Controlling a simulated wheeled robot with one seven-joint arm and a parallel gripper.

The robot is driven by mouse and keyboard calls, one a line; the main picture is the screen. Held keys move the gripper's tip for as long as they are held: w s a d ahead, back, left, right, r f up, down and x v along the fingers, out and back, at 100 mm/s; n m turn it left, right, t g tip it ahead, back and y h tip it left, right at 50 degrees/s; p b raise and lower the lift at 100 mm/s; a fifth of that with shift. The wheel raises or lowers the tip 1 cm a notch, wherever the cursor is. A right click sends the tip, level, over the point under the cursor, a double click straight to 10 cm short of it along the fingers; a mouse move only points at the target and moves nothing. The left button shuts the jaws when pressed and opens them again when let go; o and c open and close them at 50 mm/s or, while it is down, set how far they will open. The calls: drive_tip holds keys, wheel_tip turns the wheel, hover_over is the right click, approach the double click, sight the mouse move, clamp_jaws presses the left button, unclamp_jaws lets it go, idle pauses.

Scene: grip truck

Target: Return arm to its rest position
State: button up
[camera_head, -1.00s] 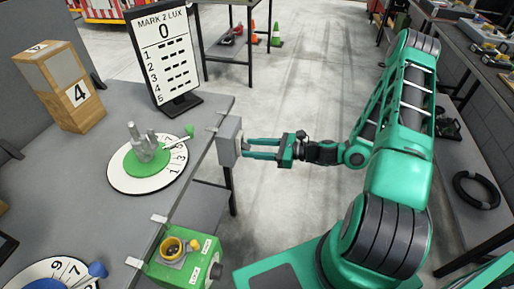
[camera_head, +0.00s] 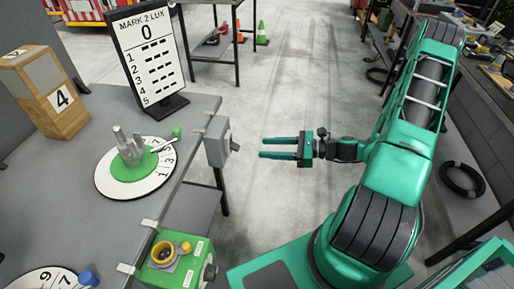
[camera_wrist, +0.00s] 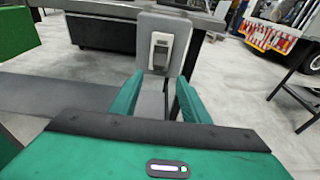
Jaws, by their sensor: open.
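My green arm (camera_head: 405,160) reaches out over the aisle to the right of the grey table. My gripper (camera_head: 262,148) is open and empty, with two parallel green fingers pointing left. Its fingertips are apart from the grey switch box (camera_head: 218,142) on the table's edge, with a gap of floor between them. In the wrist view the gripper's fingers (camera_wrist: 160,100) stand either side of the grey box (camera_wrist: 163,45), which lies ahead.
A cluttered bench (camera_head: 490,120) runs along the right. The floor (camera_head: 290,80) between is clear.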

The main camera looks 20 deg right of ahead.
drive_tip(key=shift+s+d+r, duration=0.1)
drive_tip(key=shift+s+d, duration=0.15)
drive_tip(key=shift+d, duration=0.1)
idle(0.3)
drive_tip(key=s+d+r+n+g+h, duration=0.15)
drive_tip(key=s+n+g+h, duration=0.35)
drive_tip(key=s+n+g, duration=0.6)
drive_tip(key=s+d+r+n+t+h, duration=0.1)
drive_tip(key=s+d+r+n+h, duration=0.2)
drive_tip(key=s+r, duration=0.3)
drive_tip(key=s+d+r+n+h, duration=0.4)
drive_tip(key=s+r, duration=0.3)
drive_tip(key=r, duration=0.5)
drive_tip(key=shift+s+d+r+n+t+h, duration=0.15)
drive_tip(key=shift+d+r+n+t+h, duration=0.15)
drive_tip(key=shift+r+n+t, duration=0.1)
